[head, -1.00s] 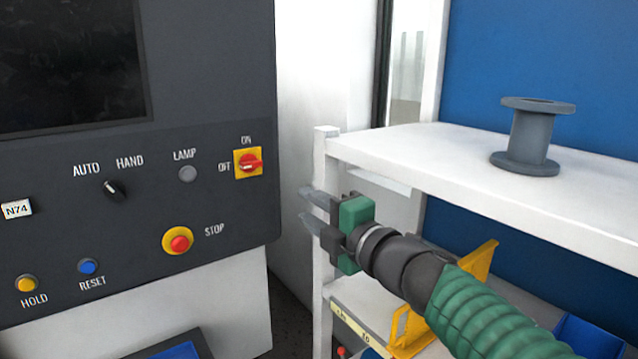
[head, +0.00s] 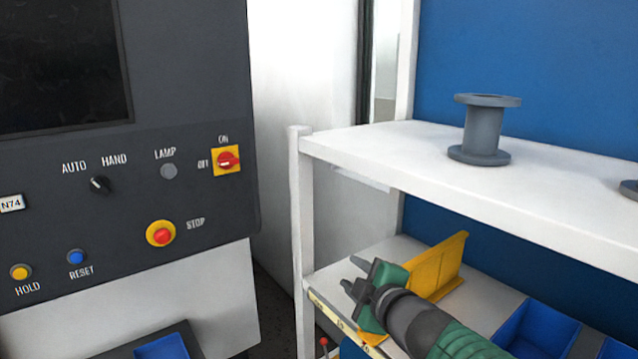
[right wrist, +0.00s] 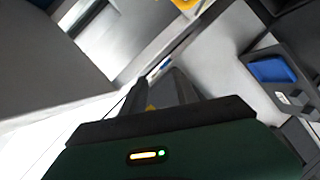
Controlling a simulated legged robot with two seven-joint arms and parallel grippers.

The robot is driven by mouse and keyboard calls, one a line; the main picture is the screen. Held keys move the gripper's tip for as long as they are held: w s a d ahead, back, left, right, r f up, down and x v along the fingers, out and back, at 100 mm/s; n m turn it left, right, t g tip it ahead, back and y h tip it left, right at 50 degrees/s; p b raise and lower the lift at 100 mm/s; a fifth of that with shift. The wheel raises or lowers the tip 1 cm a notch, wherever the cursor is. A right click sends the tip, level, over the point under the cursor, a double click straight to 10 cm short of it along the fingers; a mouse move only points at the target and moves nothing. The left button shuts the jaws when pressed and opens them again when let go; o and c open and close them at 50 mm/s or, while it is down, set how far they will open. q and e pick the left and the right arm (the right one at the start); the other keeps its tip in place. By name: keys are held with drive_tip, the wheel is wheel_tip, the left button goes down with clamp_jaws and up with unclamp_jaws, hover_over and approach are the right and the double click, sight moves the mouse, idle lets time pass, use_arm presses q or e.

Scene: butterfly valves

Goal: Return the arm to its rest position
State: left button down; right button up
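My right gripper (head: 352,274) is at the lower middle of the head view, on a green arm that comes in from the lower right. Its two dark fingers are apart with nothing seen between them. It shows in front of the lower shelf (head: 395,256), near a yellow bracket (head: 447,268), and overlaps part of it; I cannot tell the gap. The right wrist view also shows the fingers (right wrist: 157,92) apart. My left gripper is not in view.
A dark control panel (head: 205,125) with knobs and buttons stands at the left. The white upper shelf (head: 400,148) carries a grey flanged spool (head: 482,130). A blue bin (head: 540,335) sits on the lower shelf. Free room lies between panel and shelf post (head: 302,230).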

drive_tip(key=s+d+f+m+g+h, duration=0.25)
drive_tip(key=s+d+f+m, duration=0.3)
drive_tip(key=f, duration=0.45)
drive_tip(key=s+d+f+m+g+h, duration=0.2)
drive_tip(key=s+d+f+m+g, duration=0.25)
drive_tip(key=f, duration=0.55)
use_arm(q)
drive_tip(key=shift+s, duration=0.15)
use_arm(e)
drive_tip(key=s+d+f+m+g, duration=0.1)
drive_tip(key=s+f+m+g, duration=0.1)
drive_tip(key=s+f, duration=0.3)
drive_tip(key=s+d+f+m+g, duration=0.1)
drive_tip(key=s+f+m, duration=0.3)
drive_tip(key=s, duration=0.8)
wheel_tip(320, 180, down, 3)
drive_tip(key=shift+s+d+r+g, duration=0.2)
drive_tip(key=shift+s+d+g, duration=0.15)
drive_tip(key=shift+g, duration=0.35)
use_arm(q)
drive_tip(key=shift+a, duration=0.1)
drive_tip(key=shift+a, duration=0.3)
use_arm(e)
drive_tip(key=shift+a+r, duration=0.1)
drive_tip(key=shift+a, duration=0.25)
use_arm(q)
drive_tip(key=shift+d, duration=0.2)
use_arm(e)
drive_tip(key=shift+d, duration=0.2)
